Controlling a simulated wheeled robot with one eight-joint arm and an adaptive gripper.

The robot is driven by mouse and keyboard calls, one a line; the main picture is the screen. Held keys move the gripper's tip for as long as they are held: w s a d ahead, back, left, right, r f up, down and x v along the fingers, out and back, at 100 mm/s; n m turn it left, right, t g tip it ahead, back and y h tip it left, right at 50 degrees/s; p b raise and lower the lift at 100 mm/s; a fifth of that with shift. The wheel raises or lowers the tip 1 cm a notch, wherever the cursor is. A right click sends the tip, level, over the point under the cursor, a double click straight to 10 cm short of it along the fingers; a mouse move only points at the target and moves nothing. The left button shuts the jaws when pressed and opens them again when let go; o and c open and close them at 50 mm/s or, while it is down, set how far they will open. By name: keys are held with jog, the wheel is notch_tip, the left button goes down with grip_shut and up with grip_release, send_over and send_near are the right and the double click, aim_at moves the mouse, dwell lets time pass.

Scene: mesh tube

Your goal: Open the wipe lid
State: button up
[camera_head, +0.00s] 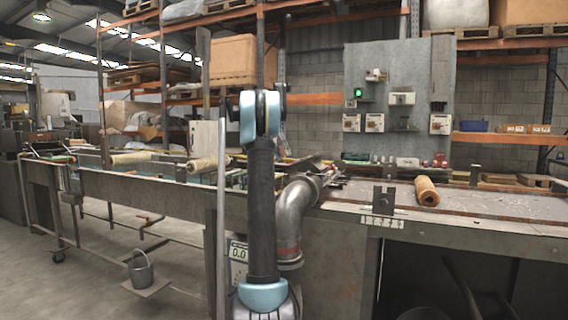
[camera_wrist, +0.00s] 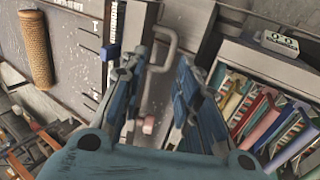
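I cannot make out a wipe container or its lid for certain in either view. In the wrist view my gripper (camera_wrist: 158,78) shows two blue-grey fingers spread apart, with nothing seen held between them. A pale bent handle (camera_wrist: 166,45) on a grey surface shows beyond and between the fingers; it appears apart from them. A small white object with two dark marks (camera_wrist: 278,42) lies at the upper right of the wrist view; I cannot tell what it is. In the head view my arm stands in the middle, and the gripper is not clear there.
A tan roll (camera_head: 427,191) lies on the workbench (camera_head: 480,214) at the right; it also shows in the wrist view (camera_wrist: 36,48). A metal bracket (camera_head: 383,199) stands beside it. Several coloured spines (camera_wrist: 262,115) sit right of my gripper. A thick pipe (camera_head: 290,215) rises by the bench.

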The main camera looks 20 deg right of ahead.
jog(key=v, duration=0.6)
jog(key=shift+r, duration=0.3)
jog(key=shift+w, duration=0.15)
